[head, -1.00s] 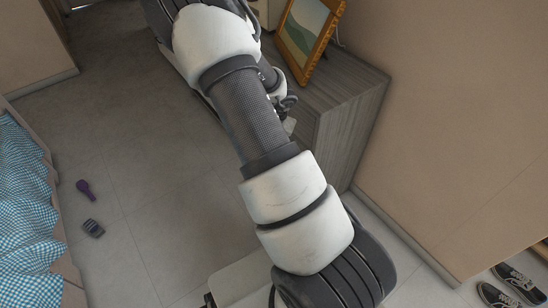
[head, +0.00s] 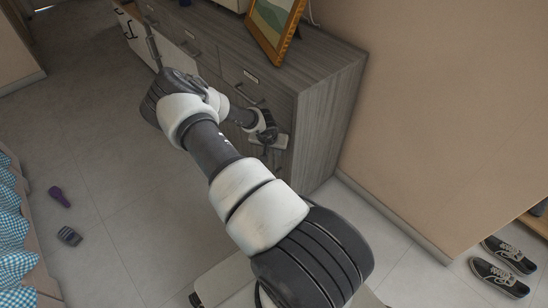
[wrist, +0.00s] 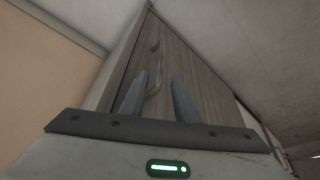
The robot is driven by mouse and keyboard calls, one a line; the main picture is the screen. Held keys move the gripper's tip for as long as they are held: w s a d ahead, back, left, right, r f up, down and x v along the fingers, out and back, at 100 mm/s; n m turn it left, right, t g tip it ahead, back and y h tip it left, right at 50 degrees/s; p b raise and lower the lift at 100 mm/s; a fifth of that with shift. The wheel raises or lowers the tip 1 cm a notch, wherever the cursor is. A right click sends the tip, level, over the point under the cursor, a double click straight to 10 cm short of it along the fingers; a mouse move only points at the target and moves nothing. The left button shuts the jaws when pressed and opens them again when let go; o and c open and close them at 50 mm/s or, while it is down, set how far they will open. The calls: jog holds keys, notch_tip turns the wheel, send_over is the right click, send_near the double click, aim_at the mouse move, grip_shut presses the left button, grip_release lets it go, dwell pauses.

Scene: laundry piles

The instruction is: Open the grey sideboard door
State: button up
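The grey wood-grain sideboard (head: 325,125) stands right of my arm in the head view, with its front facing left. In the wrist view, a sideboard door (wrist: 178,62) fills the middle and looks closed. Its curved metal handle (wrist: 155,72) shows between my two finger tips, partly overlapped by them. My gripper (wrist: 157,95) is open, with the fingers apart on either side of the handle in the picture. I cannot tell whether they touch it. In the head view my gripper (head: 270,150) is low at the sideboard front, and the fingers are hard to make out.
A drawer handle (head: 250,95) and label sit higher on the front. A framed picture (head: 273,22) stands on top. A whitish panel (head: 135,38) projects at the far end. Shoes (head: 500,275) lie at lower right. A purple object (head: 59,196) and dark object (head: 69,236) lie left.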

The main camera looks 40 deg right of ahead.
aim_at(274, 154)
jog(key=b+x, duration=0.1)
jog(key=x, duration=0.5)
jog(key=shift+w+d+f, duration=0.1)
jog(key=shift+f, duration=0.2)
grip_shut()
